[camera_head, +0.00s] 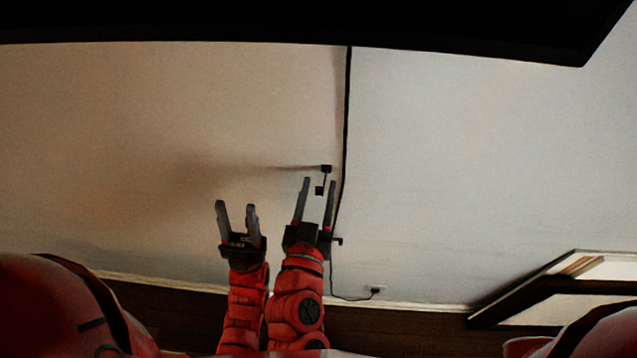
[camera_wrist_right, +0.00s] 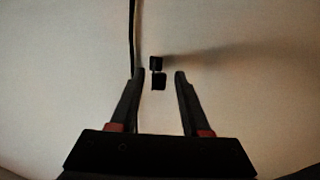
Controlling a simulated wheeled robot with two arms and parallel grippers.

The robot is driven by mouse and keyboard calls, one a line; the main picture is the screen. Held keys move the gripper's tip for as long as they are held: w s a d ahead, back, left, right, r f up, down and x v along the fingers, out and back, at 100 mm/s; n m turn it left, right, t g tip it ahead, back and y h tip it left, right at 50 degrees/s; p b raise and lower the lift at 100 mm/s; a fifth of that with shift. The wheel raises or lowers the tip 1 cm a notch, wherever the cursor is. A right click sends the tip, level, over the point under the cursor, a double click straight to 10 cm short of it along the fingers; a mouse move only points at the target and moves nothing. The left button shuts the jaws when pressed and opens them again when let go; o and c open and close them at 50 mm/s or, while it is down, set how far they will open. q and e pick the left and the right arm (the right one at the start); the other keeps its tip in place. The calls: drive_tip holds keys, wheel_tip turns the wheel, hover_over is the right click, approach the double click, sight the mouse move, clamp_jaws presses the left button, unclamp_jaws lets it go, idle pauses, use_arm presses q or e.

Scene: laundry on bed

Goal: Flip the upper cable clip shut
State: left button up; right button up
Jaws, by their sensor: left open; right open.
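The upper cable clip (camera_head: 326,169) is a small black piece on the wall, left of the black cable (camera_head: 347,120), with a thin link down to a second small black block (camera_head: 319,190). The cable looks to run outside the clip. My right gripper (camera_head: 320,182) is open, its fingertips on either side of the clip in the picture; contact is not visible. In the right wrist view the clip (camera_wrist_right: 156,63) shows just beyond and between the fingertips (camera_wrist_right: 160,74), with the cable (camera_wrist_right: 132,35) to its left. My left gripper (camera_head: 236,206) is open and empty, further left.
A lower black clip (camera_head: 338,241) sits by the cable below. The cable ends at a wall outlet (camera_head: 378,289). A dark panel edge (camera_head: 300,30) spans the top. A framed object (camera_head: 560,285) leans at lower right. The wall is otherwise clear.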

drive_tip(key=shift+w, duration=0.3)
drive_tip(key=shift+c, duration=0.2)
clamp_jaws()
